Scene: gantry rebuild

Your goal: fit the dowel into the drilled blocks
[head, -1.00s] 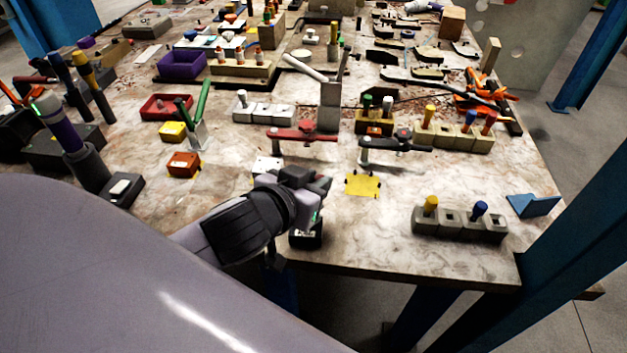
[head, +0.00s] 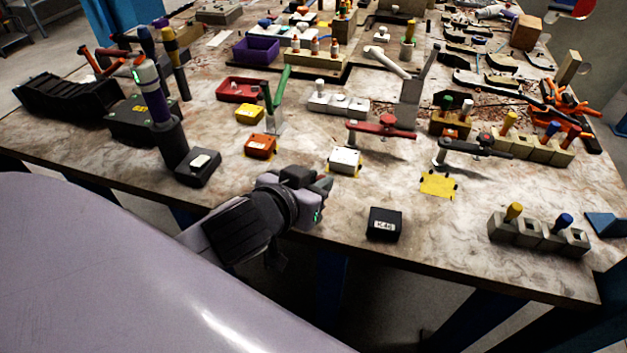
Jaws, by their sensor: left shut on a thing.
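My left gripper (head: 318,196) is above the table's front edge, left of a black box. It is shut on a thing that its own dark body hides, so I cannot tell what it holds. A row of grey drilled blocks (head: 527,238) stands at the front right, with a yellow peg (head: 513,211) and a blue peg (head: 563,223) upright in it. Tan drilled blocks (head: 541,151) with yellow, blue and orange pegs stand behind it. White drilled blocks (head: 338,104) with one white peg stand mid-table. My right gripper is not in view.
The black box (head: 384,225) sits by the front edge. A white block (head: 344,160), a red-handled clamp (head: 381,130) and an orange box (head: 260,147) stand behind my gripper. A yellow patch (head: 439,185) lies on clear tabletop. An upright purple tool (head: 156,100) is at left.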

